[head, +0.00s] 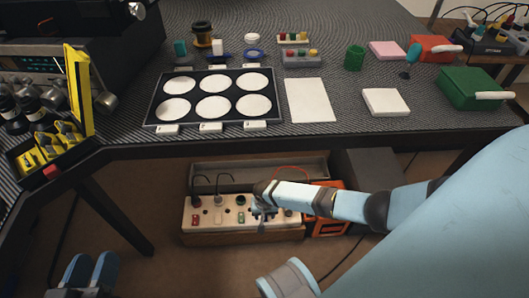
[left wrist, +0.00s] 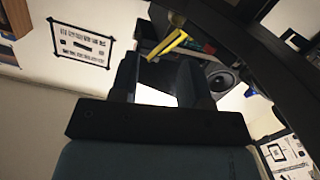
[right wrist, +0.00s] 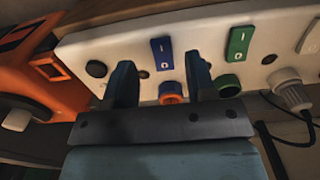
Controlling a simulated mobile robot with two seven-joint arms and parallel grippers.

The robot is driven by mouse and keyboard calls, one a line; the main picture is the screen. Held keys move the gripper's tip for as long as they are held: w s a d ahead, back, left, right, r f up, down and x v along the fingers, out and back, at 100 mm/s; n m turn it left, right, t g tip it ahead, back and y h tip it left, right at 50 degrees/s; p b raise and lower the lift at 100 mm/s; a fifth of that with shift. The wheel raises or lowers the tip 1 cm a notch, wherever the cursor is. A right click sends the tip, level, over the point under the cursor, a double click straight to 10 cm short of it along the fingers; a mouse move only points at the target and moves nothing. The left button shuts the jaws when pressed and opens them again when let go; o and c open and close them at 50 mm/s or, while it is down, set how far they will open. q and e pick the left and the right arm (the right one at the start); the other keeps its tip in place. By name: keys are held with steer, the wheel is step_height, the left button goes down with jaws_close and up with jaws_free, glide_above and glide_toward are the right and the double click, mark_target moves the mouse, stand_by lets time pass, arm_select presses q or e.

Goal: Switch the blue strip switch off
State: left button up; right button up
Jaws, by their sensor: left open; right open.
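In the right wrist view the blue strip switch (right wrist: 161,54) is upright on the strip face (right wrist: 205,30), marked with a bar and a circle. Which side is pressed in cannot be told. My right gripper (head: 262,207) is open and empty at the strip; its two fingers (right wrist: 158,64) stand either side of the blue switch's column, apart from the switch. In the head view the gripper hides the blue switch. My left gripper (head: 91,270) is open and empty at the lower left, away from the strip.
A green switch (right wrist: 238,46) is right of the blue one. An orange-ringed socket (right wrist: 171,92) and a green-ringed socket (right wrist: 228,86) are below them. A grey plug (right wrist: 292,93) is close by. An orange box (head: 328,222) stands beside the strip. The tabletop (head: 350,135) overhangs.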

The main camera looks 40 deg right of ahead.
mark_target(265, 220)
steer(key=shift+f+b, duration=0.35)
steer(key=shift+f, duration=0.6)
arm_select(q)
steer(key=shift+w+a+f+m+b, duration=0.25)
steer(key=shift+w+a+m+b, duration=0.1)
steer(key=shift+w+m, duration=0.2)
arm_select(e)
steer(key=shift+f, duration=0.8)
